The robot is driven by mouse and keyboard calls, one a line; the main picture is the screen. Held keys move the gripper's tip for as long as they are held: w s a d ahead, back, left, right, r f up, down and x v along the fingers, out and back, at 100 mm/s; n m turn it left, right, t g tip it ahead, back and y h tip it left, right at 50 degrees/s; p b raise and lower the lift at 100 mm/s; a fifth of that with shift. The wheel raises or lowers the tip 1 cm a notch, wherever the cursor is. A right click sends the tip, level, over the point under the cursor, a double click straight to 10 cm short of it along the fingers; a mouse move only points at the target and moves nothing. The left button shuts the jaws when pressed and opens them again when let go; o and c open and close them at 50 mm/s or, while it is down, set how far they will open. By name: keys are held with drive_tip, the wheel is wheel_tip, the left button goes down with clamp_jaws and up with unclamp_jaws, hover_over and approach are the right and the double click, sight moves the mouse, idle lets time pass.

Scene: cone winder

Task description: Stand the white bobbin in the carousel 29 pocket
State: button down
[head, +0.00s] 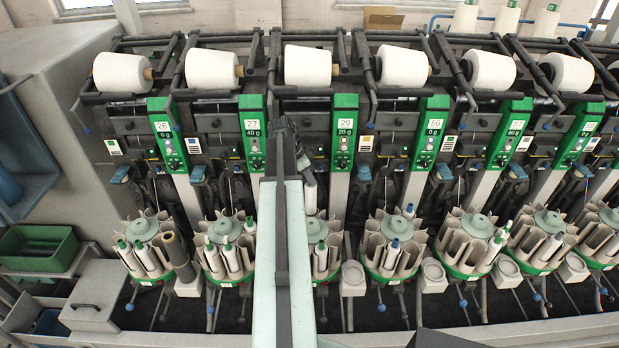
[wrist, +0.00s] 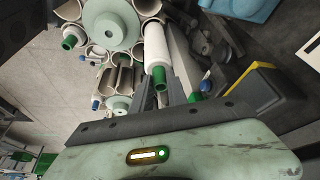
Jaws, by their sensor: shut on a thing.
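The white bobbin (wrist: 157,48), with a green end, is held between the dark fingers of my gripper (wrist: 163,88) in the wrist view. Its far end lies beside the pale green hub of the carousel 29 (wrist: 110,22) and its beige pockets; whether it is inside a pocket I cannot tell. In the head view, my gripper (head: 308,176) is over the carousel under panel 29 (head: 333,238), with the white bobbin (head: 310,199) showing below it. My arm hides the left part of that carousel. A green-tipped bobbin (head: 321,257) stands at its front.
Neighbouring carousels stand left (head: 212,262) and right (head: 374,258), close by, with bobbins in some pockets. Grey boxes (head: 353,279) sit between carousels. Numbered green panels (head: 344,130) and white cones (head: 308,66) are behind. A green bin (head: 38,248) is at far left.

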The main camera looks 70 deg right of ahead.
drive_tip(key=shift+r, duration=0.2)
wheel_tip(320, 180, up, 5)
drive_tip(key=p, duration=0.4)
drive_tip(key=shift+f+p, duration=0.15)
drive_tip(key=shift+p, duration=0.15)
drive_tip(key=shift+f, duration=0.1)
